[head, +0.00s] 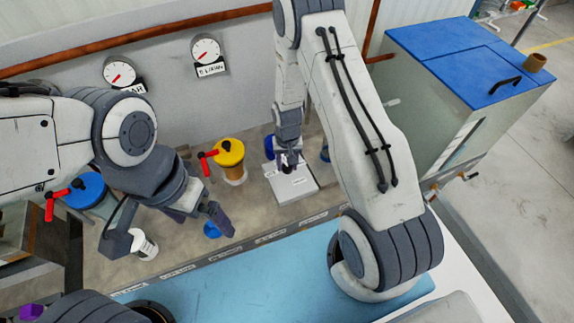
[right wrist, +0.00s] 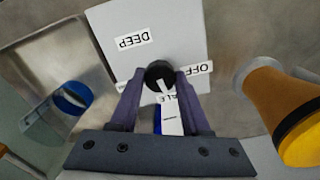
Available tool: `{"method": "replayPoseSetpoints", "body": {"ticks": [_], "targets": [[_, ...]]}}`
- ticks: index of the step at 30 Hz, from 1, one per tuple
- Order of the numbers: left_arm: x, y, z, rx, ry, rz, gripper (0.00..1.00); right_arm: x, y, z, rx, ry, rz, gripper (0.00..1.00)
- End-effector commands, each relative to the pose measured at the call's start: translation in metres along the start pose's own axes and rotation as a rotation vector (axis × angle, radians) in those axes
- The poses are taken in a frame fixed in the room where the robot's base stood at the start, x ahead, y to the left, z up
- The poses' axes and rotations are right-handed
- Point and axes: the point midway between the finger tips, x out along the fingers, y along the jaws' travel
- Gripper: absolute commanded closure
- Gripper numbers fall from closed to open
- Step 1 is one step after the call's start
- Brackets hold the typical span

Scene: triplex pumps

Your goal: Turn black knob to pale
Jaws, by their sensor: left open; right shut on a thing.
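The black knob (right wrist: 159,74) sits on a white plate (right wrist: 160,32), between the purple-grey fingers of my right gripper (right wrist: 162,100), which is shut on it. In the head view my right gripper (head: 288,160) reaches down to the plate (head: 295,185) and mostly hides the knob. A DEEP label (right wrist: 131,40) is upper left of the knob and an OFF label (right wrist: 196,70) is to its right. A label partly reading "ALE" (right wrist: 173,98) is just below. A white mark on the knob seems to point down toward it. My left gripper (head: 168,230) is open and empty.
A yellow-topped cylinder (head: 229,152) with a red handle stands left of the plate. A blue-topped one (head: 85,190) stands further left. A blue-lidded tank (head: 460,60) stands right. The blue mat (head: 250,280) in front is clear.

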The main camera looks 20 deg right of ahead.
Motion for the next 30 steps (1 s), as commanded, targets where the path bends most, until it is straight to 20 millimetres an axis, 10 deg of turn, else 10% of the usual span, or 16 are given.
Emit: {"method": "replayPoseSetpoints", "body": {"ticks": [22,23,24,30], "targets": [[0.0033,-0.0002,0.0002,0.001,0.000,0.000,0.00,-0.0010,-0.0002,-0.0010,0.084,0.002,-0.001,1.00],[0.0033,-0.0002,0.0002,0.000,0.000,0.000,0.00,-0.0010,-0.0002,-0.0010,0.084,0.002,-0.001,0.42],[0.0033,-0.0002,0.0002,0.000,0.000,0.000,0.00,-0.0010,-0.0002,-0.0010,0.084,0.002,-0.001,0.27],[0.0034,-0.0002,0.0002,0.000,0.000,0.000,0.00,-0.0005,-0.0001,-0.0006,0.084,0.001,0.000,0.23]]}}
